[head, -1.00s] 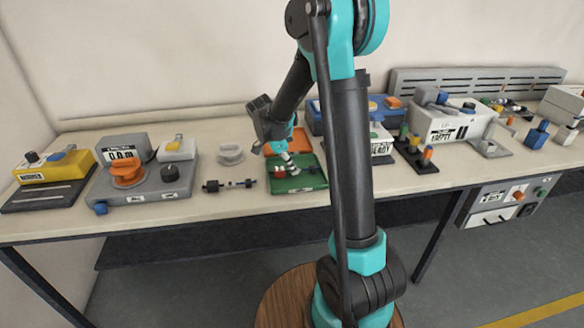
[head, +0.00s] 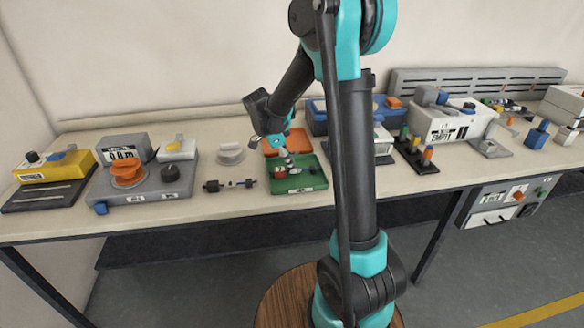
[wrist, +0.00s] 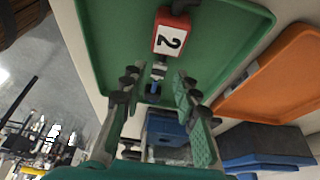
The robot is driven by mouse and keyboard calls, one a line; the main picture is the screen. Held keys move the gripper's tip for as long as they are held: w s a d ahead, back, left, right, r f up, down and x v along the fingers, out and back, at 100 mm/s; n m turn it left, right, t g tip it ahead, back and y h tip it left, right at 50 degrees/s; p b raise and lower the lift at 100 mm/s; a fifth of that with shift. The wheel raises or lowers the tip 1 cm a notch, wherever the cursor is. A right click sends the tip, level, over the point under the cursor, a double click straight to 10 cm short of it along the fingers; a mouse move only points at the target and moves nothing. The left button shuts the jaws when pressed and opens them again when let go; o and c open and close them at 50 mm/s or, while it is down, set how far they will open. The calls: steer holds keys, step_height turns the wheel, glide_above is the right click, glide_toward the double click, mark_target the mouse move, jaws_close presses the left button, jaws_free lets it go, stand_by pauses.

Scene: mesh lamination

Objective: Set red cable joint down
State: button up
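The red cable joint (wrist: 172,33), with a white label reading 2, lies on the green tray (head: 316,181) in the wrist view. It sits just beyond my fingertips, with a small blue and grey cable part running back between the fingers. In the head view the joint (head: 280,172) shows small and red at the tray's left side. My gripper (wrist: 160,75) is open, its two fingers apart on either side and not closed on the joint. In the head view my gripper (head: 287,158) hangs over the left part of the tray.
An orange tray (wrist: 270,85) lies beside the green one, behind it in the head view. A dark cable piece (head: 230,185) and a grey round spool (head: 231,153) lie to the left. A blue device (head: 317,118) stands behind right.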

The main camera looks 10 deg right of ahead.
steer(key=v, duration=1)
steer(key=s+d+f+n+y, duration=0.1)
steer(key=s+d+f+n, duration=0.1)
steer(key=s+n, duration=0.1)
steer(key=s+d+f+n+t, duration=0.1)
steer(key=s+d+f+n, duration=0.1)
steer(key=s+n, duration=0.1)
steer(key=s+d+f+n+y, duration=0.1)
steer(key=s+d+f+n, duration=0.1)
steer(key=s, duration=0.3)
steer(key=shift+d+n+t+y, duration=0.25)
steer(key=shift+n+t+y, duration=0.05)
steer(key=shift+n, duration=0.2)
steer(key=s+d+f+n+t+y, duration=0.1)
steer(key=s+d+f+n+t, duration=0.1)
steer(key=s+f+n, duration=0.4)
steer(key=shift+s+f+n+t+y, duration=0.35)
steer(key=shift+s+n, duration=1.15)
steer(key=shift+s, duration=1.05)
